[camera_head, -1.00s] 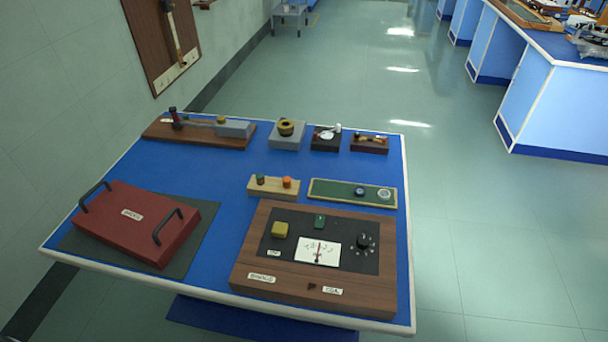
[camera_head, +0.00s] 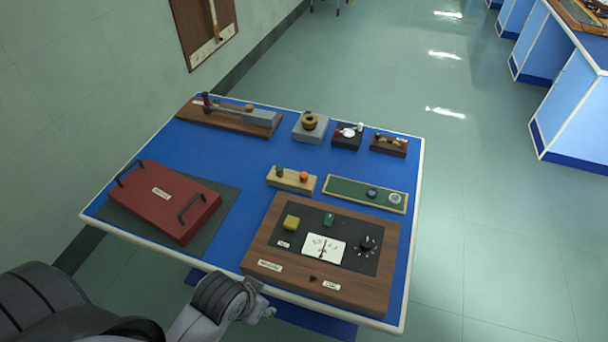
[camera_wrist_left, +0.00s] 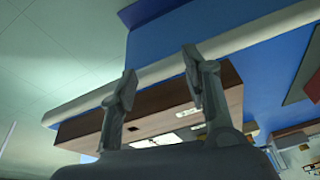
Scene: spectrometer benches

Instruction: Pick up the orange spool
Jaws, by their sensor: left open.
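The orange spool (camera_head: 303,177) stands on the right part of a small pale wooden block (camera_head: 291,183) near the middle of the blue table, beside a dark green spool (camera_head: 280,169). My left gripper (camera_head: 262,309) is at the table's front edge in the head view, well short of the spool and nearer the camera. In the left wrist view my left gripper (camera_wrist_left: 160,75) has its two fingers apart with nothing held, and the orange spool cannot be made out there. My right gripper is not in view.
A wooden meter box (camera_head: 376,299) lies between my left gripper and the wooden block. A red case (camera_head: 165,205) with two handles lies on a dark mat at left. A green strip (camera_head: 345,187) is right of the block. Several small instruments line the back edge.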

